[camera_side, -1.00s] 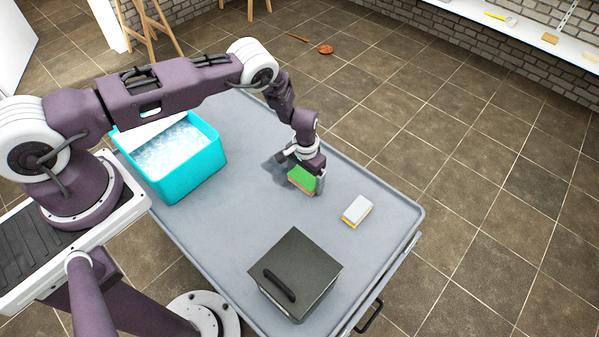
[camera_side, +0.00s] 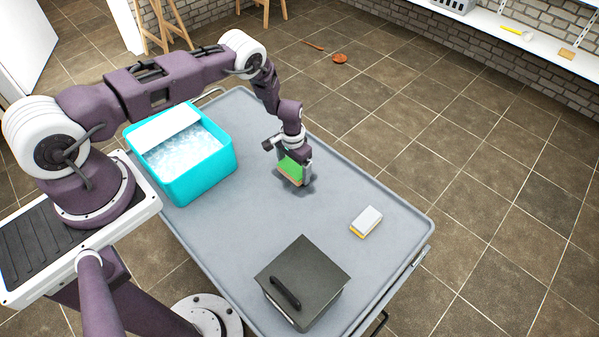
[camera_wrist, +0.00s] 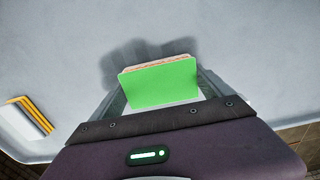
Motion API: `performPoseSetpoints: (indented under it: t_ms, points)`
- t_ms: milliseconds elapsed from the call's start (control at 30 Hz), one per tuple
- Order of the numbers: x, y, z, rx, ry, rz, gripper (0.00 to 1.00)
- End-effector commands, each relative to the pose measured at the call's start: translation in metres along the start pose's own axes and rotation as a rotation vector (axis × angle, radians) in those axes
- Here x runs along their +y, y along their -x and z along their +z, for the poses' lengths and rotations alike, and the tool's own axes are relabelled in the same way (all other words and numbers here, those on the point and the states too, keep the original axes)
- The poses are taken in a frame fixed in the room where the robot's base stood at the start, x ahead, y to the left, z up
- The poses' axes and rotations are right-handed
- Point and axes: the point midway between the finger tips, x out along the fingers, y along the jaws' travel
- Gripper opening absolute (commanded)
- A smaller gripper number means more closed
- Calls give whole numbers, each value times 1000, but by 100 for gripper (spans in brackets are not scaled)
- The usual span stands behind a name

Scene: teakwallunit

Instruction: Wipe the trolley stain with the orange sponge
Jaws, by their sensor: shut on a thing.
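My gripper (camera_side: 294,174) is shut on a sponge with a green face (camera_side: 291,167) and an orange-brown layer. It holds the sponge low over the grey trolley top (camera_side: 230,225); I cannot tell whether it touches. In the wrist view the green face (camera_wrist: 162,84) fills the space between the fingers (camera_wrist: 160,95). A dark grey patch (camera_side: 309,188) lies on the trolley around the sponge, and it also shows in the wrist view (camera_wrist: 120,62). I cannot tell stain from shadow there. The sponge's underside is hidden.
A second sponge, white and yellow-orange (camera_side: 367,221), lies to the right. A turquoise tub (camera_side: 205,176) with foamy water (camera_side: 182,150) stands at the left. A dark lidded box (camera_side: 303,272) stands at the front. The trolley's far right side is clear.

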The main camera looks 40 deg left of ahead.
Motion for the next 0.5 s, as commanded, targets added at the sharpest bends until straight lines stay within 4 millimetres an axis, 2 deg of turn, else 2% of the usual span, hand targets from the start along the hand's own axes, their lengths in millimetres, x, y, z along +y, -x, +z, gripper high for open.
performPoseSetpoints:
  t_ms: [500]
  points:
    - [-48,0,1,-2,2,-1,52]
